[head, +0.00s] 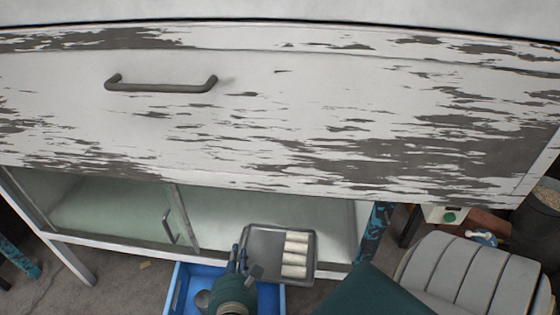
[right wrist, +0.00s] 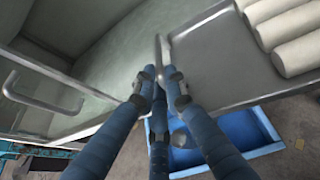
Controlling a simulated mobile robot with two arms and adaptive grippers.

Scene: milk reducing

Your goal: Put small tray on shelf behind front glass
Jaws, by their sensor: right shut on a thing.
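The small tray (head: 262,240) is a grey metal tray with several white rolls (head: 296,254) lying on its right side. My right gripper (head: 239,258) is shut on the tray's left edge. In the right wrist view the fingers (right wrist: 160,82) pinch the rim of the tray (right wrist: 222,72). The tray overlaps the open right part of the cabinet's lower shelf (head: 226,212); I cannot tell how far inside it is. The front glass (head: 110,207) with its metal handle (head: 168,228) covers the left part of that shelf. My left gripper is not in view.
A blue crate (head: 172,291) stands on the floor below the tray, with a dark round thing inside. The cabinet's peeling white drawer front (head: 250,115) is above the shelf opening. A grey padded seat (head: 470,275) stands at the right.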

